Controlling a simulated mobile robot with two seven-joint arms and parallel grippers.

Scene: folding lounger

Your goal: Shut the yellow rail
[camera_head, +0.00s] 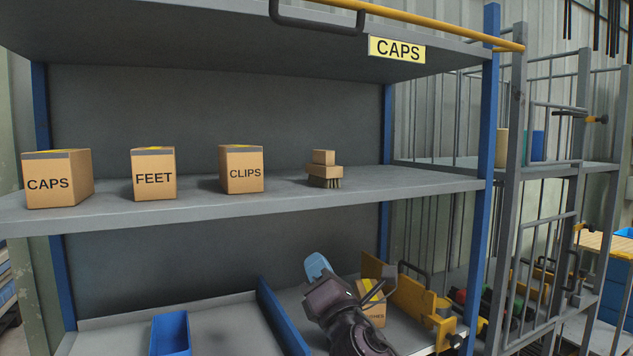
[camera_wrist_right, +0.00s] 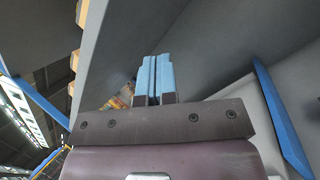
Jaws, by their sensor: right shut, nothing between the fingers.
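A yellow rail (camera_head: 440,24) runs along the front of the top shelf to the blue post at right. A grey handle (camera_head: 318,24) hangs from it near the top edge. The rail's left part is out of frame. My right gripper (camera_head: 316,264) is above the lower shelf, well below the rail, with its pale blue fingers up. In the right wrist view its fingers (camera_wrist_right: 155,78) are together with nothing between them. My left gripper is not in view.
A yellow panel (camera_head: 411,297) and a blue divider (camera_head: 283,318) flank my right gripper. A blue bin (camera_head: 170,333) is at lower left.

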